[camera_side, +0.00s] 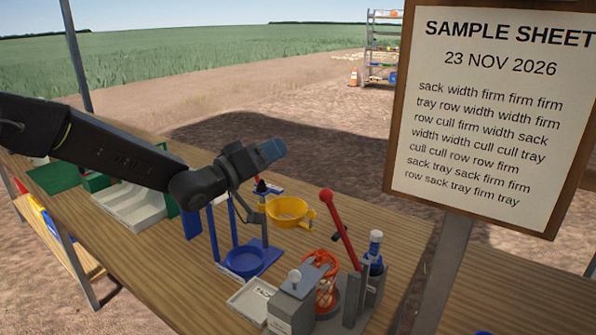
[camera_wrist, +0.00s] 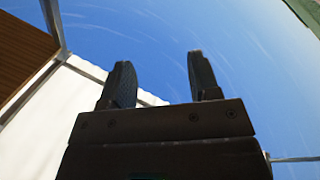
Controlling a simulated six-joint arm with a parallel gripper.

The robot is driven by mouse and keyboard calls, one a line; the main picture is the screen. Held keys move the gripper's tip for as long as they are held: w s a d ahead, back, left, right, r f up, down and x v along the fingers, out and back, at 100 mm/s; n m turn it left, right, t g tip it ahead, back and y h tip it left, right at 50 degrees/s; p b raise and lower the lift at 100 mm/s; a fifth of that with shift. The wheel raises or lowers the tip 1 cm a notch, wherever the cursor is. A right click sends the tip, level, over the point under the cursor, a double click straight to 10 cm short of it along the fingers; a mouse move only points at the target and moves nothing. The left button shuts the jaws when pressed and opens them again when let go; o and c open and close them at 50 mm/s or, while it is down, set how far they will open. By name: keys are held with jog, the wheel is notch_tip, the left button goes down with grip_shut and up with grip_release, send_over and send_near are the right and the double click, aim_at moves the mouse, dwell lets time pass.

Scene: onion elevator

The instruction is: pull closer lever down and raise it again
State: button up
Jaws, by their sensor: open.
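A red lever (camera_side: 343,230) with a round red knob stands up from a grey base at the front right of the table in the side view. It leans up to the left. Which of these is the closer lever I cannot tell for sure. My gripper (camera_side: 269,151) is up and to the left of the red knob, apart from it. No lever shows there.
A yellow bowl (camera_side: 288,211), a blue stand (camera_side: 262,257) and a white tray (camera_side: 247,304) lie nearby. A large sign board (camera_side: 491,150) rises behind at the right.

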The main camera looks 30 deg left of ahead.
aim_at(330, 196)
jog(key=s+d+f+m+g+h, duration=0.35)
jog(key=f+m+g+h, duration=0.5)
jog(key=m, duration=0.65)
jog(key=shift+h, duration=0.75)
jog(key=x, duration=0.3)
jog(key=r+x, duration=0.1)
jog(key=x, duration=0.7)
jog(key=shift+d+r, duration=0.1)
jog(key=shift+r, duration=0.2)
jog(key=shift+w+d+r, duration=0.1)
jog(key=shift+w+d, duration=0.15)
jog(key=shift+d, duration=0.2)
grip_shut()
jog(key=shift+s, duration=0.1)
jog(key=shift+w+a, duration=0.1)
jog(key=shift+w, duration=0.1)
